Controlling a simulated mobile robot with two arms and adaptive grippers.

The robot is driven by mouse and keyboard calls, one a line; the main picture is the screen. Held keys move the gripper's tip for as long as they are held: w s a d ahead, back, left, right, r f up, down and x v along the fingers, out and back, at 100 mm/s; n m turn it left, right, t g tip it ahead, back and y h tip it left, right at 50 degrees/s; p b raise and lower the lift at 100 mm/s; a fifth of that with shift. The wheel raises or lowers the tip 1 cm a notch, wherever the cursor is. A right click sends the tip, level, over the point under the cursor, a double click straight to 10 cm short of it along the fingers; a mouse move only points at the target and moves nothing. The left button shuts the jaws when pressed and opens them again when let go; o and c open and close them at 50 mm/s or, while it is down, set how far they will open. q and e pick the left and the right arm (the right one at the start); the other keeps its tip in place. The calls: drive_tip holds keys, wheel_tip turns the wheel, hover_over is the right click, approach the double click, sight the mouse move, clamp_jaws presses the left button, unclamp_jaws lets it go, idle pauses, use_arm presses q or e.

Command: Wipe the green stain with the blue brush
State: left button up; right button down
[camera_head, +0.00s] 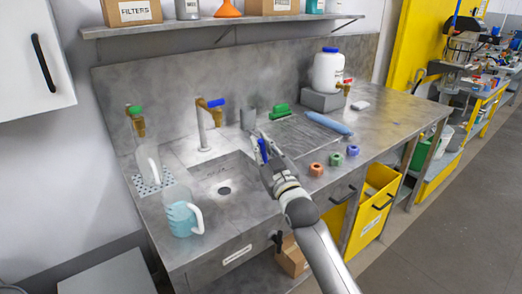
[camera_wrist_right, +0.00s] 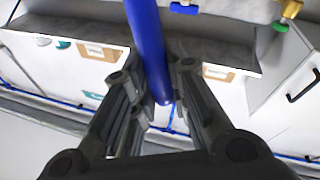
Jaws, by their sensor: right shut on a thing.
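My right gripper (camera_head: 264,160) is above the worktop beside the sink's right edge. It is shut on a blue rod-like handle (camera_head: 262,147), which I take to be the blue brush. In the right wrist view the blue handle (camera_wrist_right: 147,45) stands between the two fingers of the gripper (camera_wrist_right: 163,105). The brush's bristles cannot be made out. I cannot make out a green stain; part of the worktop is hidden behind my gripper and arm. My left gripper is not in view.
The sink (camera_head: 235,180) is left of my gripper. A green brush (camera_head: 279,112), a ribbed drainboard (camera_head: 297,137) and a blue roll (camera_head: 328,123) lie behind and right. A teal jug (camera_head: 182,218) stands front left.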

drive_tip(key=shift+r, duration=0.75)
drive_tip(key=shift+s+d+r+p, duration=0.1)
drive_tip(key=shift+d+r+p, duration=0.05)
drive_tip(key=shift+r+p, duration=1.05)
drive_tip(key=shift+r, duration=0.05)
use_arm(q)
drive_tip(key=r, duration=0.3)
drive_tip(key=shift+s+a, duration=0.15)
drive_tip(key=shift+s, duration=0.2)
use_arm(e)
drive_tip(key=shift+d, duration=0.1)
